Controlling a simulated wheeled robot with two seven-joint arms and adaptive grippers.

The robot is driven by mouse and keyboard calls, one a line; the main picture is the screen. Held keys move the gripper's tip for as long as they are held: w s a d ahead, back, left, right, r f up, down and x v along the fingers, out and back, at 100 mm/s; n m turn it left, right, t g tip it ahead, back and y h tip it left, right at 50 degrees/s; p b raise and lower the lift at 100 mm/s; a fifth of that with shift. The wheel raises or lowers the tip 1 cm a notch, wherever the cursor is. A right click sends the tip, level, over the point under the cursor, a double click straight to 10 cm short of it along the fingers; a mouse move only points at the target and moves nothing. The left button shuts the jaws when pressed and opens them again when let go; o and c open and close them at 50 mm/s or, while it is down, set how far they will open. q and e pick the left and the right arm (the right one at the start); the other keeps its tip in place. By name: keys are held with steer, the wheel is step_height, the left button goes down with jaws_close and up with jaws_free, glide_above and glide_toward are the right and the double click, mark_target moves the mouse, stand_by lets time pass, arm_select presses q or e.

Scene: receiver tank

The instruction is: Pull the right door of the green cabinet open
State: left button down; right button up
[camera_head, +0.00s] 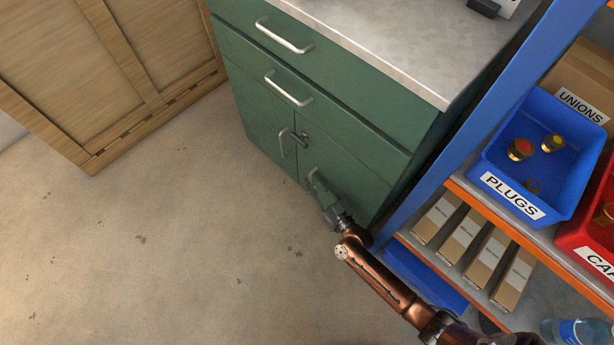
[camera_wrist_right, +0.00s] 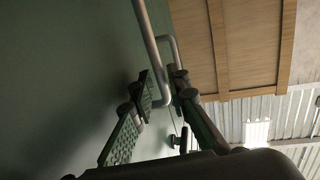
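The green cabinet (camera_head: 250,100) has two doors below its drawers. Its right door (camera_head: 345,170) looks closed, flush with the left door. In the right wrist view, the metal handle (camera_wrist_right: 150,40) runs down between the two fingers of my right gripper (camera_wrist_right: 163,85). The fingers stand apart on either side of it, with a gap showing. The left door's handle (camera_head: 282,145) is clear of the gripper. My left gripper is not in view.
A blue shelf rack with a blue plugs bin (camera_head: 540,140) and cartons stands close on the right. A wooden cabinet (camera_head: 110,70) stands on the left. The concrete floor (camera_head: 150,240) before the doors is clear.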

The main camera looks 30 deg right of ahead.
steer(key=shift+w+a, duration=0.15)
steer(key=shift+w, duration=0.8)
jaws_close()
